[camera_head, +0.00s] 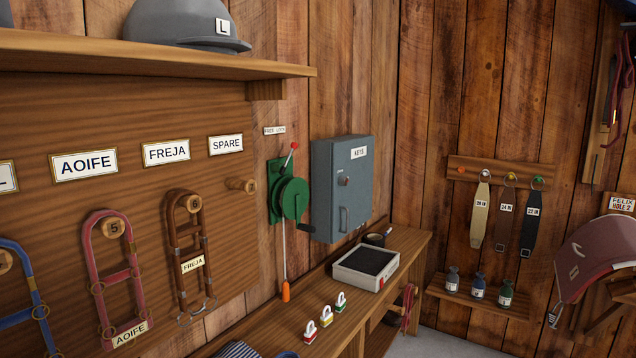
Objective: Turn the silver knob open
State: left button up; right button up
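A grey-blue metal box labelled KEYS (328,215) is fixed to the plank wall in the middle of the head view. A small silver knob (344,181) sits on its front, below the label. A handle (344,219) is lower on the same front. The box door looks shut. The knob is too small to tell exactly how it is turned. Neither of my grippers is in view.
A green winch (290,198) with a crank is left of the box. Below, a wooden bench (322,317) holds a white-rimmed tray (349,278) and several small padlocks. Straps (480,214) and bottles are at right. Some floor (425,342) shows.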

aim_at(343, 181)
jog(key=i+l+u, duration=0.25)
jog(key=l+u, duration=0.15)
jog(key=i+l+u, duration=0.2)
jog(key=l+u, duration=0.25)
